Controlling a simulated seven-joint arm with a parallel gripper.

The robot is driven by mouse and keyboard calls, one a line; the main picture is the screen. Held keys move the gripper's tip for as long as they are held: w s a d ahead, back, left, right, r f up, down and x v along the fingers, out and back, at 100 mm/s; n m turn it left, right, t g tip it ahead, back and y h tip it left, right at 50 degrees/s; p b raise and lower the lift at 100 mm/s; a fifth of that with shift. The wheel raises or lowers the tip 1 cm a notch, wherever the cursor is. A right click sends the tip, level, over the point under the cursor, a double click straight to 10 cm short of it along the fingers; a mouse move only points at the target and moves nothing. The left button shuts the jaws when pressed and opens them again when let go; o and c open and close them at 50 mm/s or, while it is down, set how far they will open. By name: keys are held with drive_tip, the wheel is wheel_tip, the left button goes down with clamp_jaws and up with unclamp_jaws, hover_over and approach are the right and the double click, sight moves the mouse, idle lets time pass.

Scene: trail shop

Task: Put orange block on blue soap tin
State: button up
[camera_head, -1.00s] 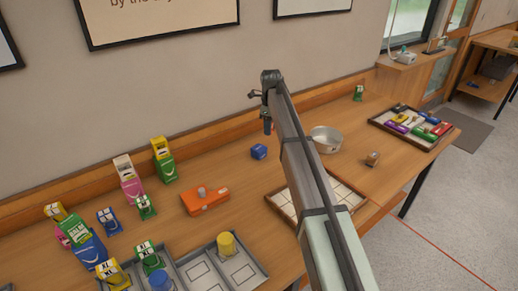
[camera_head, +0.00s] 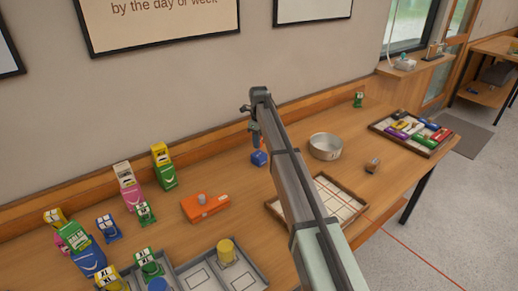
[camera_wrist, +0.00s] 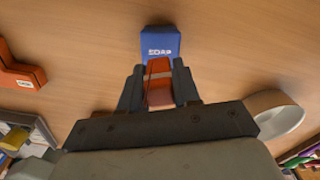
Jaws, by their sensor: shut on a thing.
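The blue soap tin (camera_head: 259,158) sits on the wooden table, right of an orange box. In the wrist view the blue soap tin (camera_wrist: 160,42) shows its "SOAP" lettering just beyond my fingertips. My gripper (camera_wrist: 158,85) is shut on the orange block (camera_wrist: 159,70), which has a pale band across it. In the head view my gripper (camera_head: 256,140) hangs close to the tin, and the block is mostly hidden by the arm. I cannot tell whether the block touches the tin.
A metal bowl (camera_head: 325,146) stands to the right, with a gridded tray (camera_head: 343,190) in front. The orange box (camera_head: 204,208) lies to the left. Several coloured packets stand farther left, and a tray of coloured items (camera_head: 413,132) is at far right.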

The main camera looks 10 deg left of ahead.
drive_tip(key=shift+f, duration=1.9)
drive_tip(key=shift+f, duration=0.1)
drive_tip(key=o, duration=1)
drive_tip(key=shift+o, duration=0.2)
wheel_tip(320, 180, up, 12)
drive_tip(key=shift+r, duration=0.15)
